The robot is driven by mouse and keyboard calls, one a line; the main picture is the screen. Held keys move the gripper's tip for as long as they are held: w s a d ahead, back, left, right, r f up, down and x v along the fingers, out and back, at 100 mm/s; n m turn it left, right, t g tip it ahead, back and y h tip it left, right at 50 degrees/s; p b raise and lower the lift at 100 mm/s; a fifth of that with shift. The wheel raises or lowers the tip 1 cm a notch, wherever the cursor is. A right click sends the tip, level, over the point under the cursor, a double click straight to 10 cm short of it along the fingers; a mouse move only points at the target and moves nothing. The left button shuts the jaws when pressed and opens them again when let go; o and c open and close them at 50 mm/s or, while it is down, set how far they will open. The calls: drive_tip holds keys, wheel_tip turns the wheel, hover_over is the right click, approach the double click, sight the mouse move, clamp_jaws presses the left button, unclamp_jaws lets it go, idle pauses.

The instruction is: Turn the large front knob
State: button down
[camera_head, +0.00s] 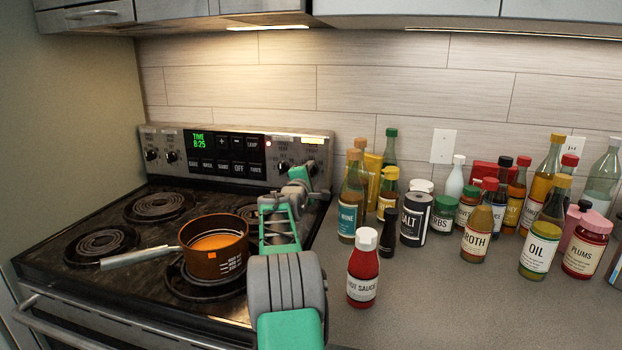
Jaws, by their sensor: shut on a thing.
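The stove's control panel (237,156) stands at the back of the coil stove. Two dark knobs (162,156) are at its left end. More dark knobs are at its right end, one of them a left knob (283,168) just beside my gripper. My gripper (302,172) reaches over the stove to the right end of the panel and is shut on a knob there. The gripper and arm partly hide this knob, so its setting cannot be read. The panel display shows green digits, and a small red light is lit near its right side.
A brown pot (214,252) with orange liquid sits on a front burner, close left of my arm, its handle pointing left. A hot sauce bottle (363,270) stands right of my arm. Several bottles and jars crowd the counter (430,315). Cabinets hang above.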

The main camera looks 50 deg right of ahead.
drive_tip(key=shift+f+m+b, duration=0.1)
drive_tip(key=shift+m+b, duration=0.45)
drive_tip(key=shift+m, duration=0.65)
drive_tip(key=c, duration=0.9)
unclamp_jaws()
drive_tip(key=v, duration=0.7)
drive_tip(key=shift+s+a+b, duration=0.2)
drive_tip(key=shift+a+b, duration=0.2)
